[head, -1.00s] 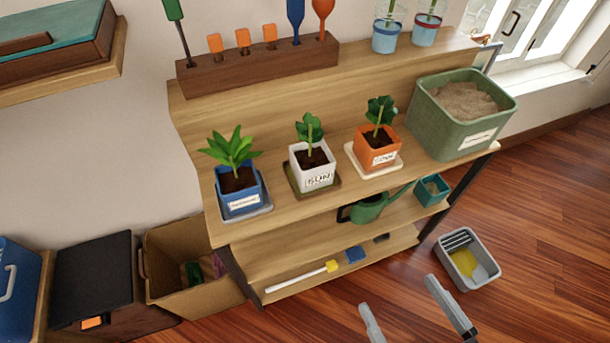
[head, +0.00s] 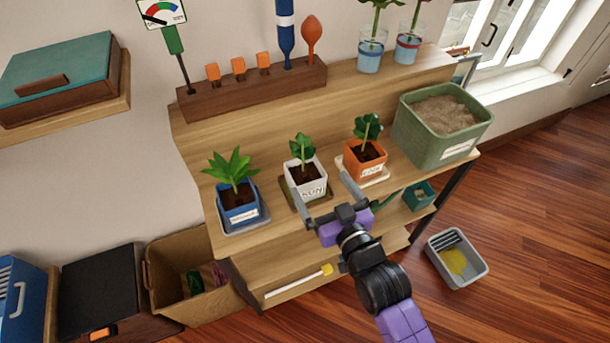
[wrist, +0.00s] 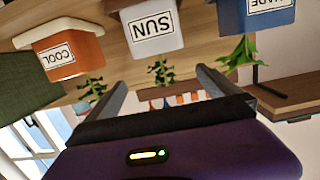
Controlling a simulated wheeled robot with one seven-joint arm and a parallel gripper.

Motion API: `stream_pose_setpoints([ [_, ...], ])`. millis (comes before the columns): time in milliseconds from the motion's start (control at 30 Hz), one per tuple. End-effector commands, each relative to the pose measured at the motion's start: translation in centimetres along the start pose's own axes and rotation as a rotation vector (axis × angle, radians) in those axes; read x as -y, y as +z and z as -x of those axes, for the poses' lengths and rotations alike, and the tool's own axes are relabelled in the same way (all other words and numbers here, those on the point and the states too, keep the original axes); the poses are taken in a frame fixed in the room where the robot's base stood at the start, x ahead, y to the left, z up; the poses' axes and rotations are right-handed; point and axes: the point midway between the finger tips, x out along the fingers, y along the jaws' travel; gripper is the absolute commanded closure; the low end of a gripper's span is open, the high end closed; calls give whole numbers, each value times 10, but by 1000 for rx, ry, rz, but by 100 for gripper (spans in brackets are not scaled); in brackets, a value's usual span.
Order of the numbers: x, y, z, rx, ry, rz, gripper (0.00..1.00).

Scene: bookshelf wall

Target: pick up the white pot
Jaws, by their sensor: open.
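The white pot (head: 310,187) holds a green plant and stands upright on a brown saucer (head: 292,199), on the shelf between the blue and orange pots. Its label reads SUN in the wrist view (wrist: 153,40), where the picture is upside down. My gripper (head: 322,200) is open, with its two fingers apart in front of the white pot. One finger shows near the pot's left front, the other to its right. Nothing is between the fingers that I can see held. Whether a finger touches the pot I cannot tell.
The blue pot (head: 238,210) stands to the left and the orange pot (head: 367,165) close on the right, each with a plant. A green soil bin (head: 432,143) is farther right. A wooden tool rack (head: 250,91) stands behind. A lower shelf is below.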

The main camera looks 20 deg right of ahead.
Motion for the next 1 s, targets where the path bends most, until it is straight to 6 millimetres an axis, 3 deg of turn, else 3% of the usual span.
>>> stream_pose_setpoints([
  [33,0,-5,-19,19,-2,4,0],
  [133,0,4,-40,72,-7,9,0],
  [400,2,28,-60,160,-14,17,0],
  [1000,4,33,-125,158,-14,17,0],
])
